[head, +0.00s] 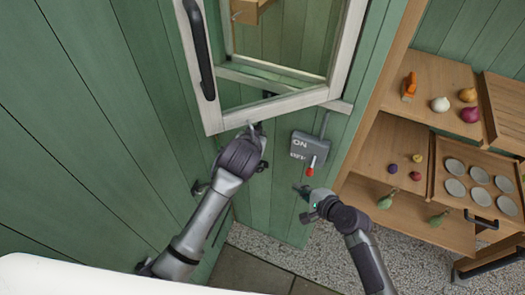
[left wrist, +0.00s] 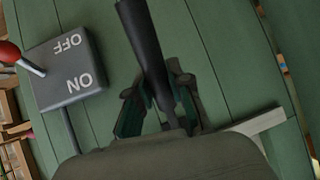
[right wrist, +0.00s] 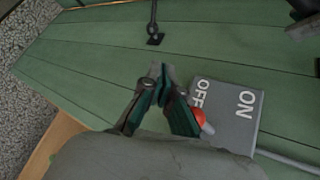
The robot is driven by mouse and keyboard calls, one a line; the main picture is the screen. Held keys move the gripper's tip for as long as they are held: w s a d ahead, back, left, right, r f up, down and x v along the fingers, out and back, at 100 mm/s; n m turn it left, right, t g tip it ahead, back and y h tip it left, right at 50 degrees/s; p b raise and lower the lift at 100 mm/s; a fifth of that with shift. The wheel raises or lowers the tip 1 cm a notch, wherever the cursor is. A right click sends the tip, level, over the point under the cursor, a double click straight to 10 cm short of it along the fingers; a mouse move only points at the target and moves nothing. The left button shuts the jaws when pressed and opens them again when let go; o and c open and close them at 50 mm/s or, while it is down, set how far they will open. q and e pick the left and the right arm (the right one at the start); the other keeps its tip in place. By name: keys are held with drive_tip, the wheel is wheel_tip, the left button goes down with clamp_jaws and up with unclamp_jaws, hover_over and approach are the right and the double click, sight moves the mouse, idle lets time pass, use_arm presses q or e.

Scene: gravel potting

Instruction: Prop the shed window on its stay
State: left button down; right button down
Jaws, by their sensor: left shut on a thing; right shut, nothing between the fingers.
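The shed window (head: 211,118) is a white frame swung open, with a black handle (head: 200,45) on its left side, in the head view. My left gripper (head: 258,128) is just below the window's lower edge. In the left wrist view it is shut on a dark bar (left wrist: 145,45), apparently the stay, which runs up from between its fingers. Where the bar's far end sits cannot be seen. My right gripper (head: 305,190) is shut and empty, low by the wall below the switch box. In the right wrist view its fingertips (right wrist: 160,85) meet beside the red knob.
A grey ON/OFF switch box (head: 310,149) with a red-knobbed lever (head: 310,171) is on the green wall. A dark ring fitting (right wrist: 154,38) is on the wall too. Wooden shelves (head: 400,140) with vegetables and a tray of round cups (head: 441,196) stand at the right.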

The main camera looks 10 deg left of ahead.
drive_tip(key=w+a+r+m+y, duration=0.2)
drive_tip(key=a+r+y, duration=0.15)
drive_tip(key=r, duration=0.65)
drive_tip(key=w+a, duration=0.3)
drive_tip(key=a, duration=0.5)
drive_tip(key=shift+w+a+f+t+h, duration=0.2)
drive_tip(key=shift+w+t+h, duration=0.05)
drive_tip(key=shift+t+h, duration=0.15)
use_arm(q)
drive_tip(key=shift+r, duration=0.1)
